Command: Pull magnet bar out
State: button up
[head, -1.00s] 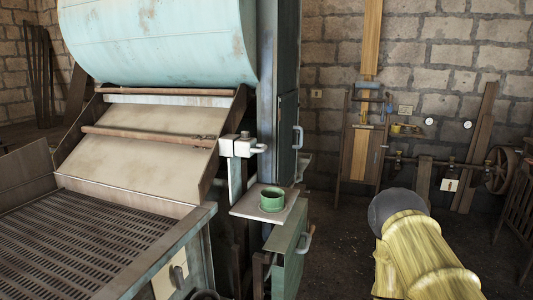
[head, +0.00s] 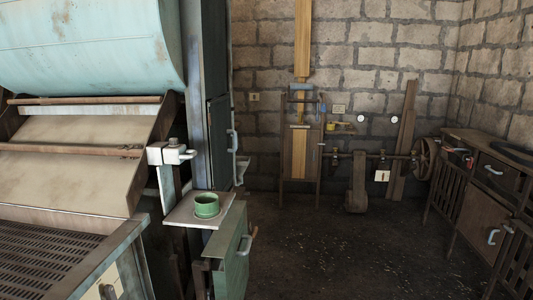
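A pale block with a light grey handle (head: 172,153) sits at the right side of the big machine, level with the lower end of its sloping beige panel (head: 75,175). It may be the end of the magnet bar; I cannot tell for sure. The rest of any bar is hidden inside or behind the machine. My gripper is not in view.
A green cup (head: 207,205) stands on a small shelf (head: 178,214) below the block. A green drawer or door (head: 232,255) juts out under it. A workbench (head: 490,175) is at the right. The middle floor is clear.

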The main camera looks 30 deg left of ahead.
aim_at(175, 155)
jog(key=z, duration=0.25)
jog(key=i, duration=1)
jog(key=u, duration=2.25)
